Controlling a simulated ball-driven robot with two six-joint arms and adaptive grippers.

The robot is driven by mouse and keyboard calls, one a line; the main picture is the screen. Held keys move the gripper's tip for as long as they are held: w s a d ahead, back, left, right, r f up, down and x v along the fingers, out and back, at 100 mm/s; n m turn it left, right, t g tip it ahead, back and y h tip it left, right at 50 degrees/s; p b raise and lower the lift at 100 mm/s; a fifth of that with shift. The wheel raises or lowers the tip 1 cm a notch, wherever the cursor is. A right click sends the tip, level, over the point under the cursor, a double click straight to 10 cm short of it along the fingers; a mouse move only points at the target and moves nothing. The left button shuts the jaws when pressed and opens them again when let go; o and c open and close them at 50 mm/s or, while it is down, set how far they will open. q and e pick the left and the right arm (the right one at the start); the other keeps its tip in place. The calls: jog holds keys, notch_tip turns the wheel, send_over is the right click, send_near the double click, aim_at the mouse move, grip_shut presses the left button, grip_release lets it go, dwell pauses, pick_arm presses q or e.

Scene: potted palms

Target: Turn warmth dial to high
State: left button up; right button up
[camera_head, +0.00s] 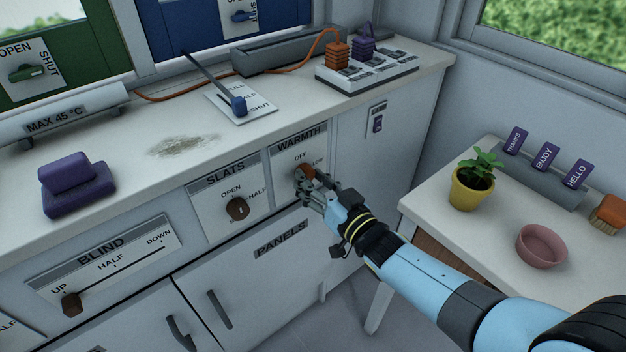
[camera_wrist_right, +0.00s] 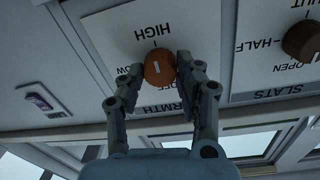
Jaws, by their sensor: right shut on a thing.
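The warmth dial is a round orange-brown knob (camera_head: 307,171) on a white plate marked WARMTH, on the front of the cabinet. My right gripper (camera_head: 303,180) is shut on the knob, one finger on each side, also in the wrist view (camera_wrist_right: 161,72). My left gripper is not in view.
The SLATS dial (camera_head: 237,208) sits just left of the warmth plate. A BLIND slider (camera_head: 72,304) is at lower left. The counter above holds a purple block (camera_head: 78,198). A side table at right holds a potted plant (camera_head: 472,183) and pink bowl (camera_head: 541,247).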

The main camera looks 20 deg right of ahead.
jog(key=shift+s+f, duration=0.1)
jog(key=o, duration=1.1)
jog(key=shift+o, duration=0.2)
jog(key=v, duration=1.2)
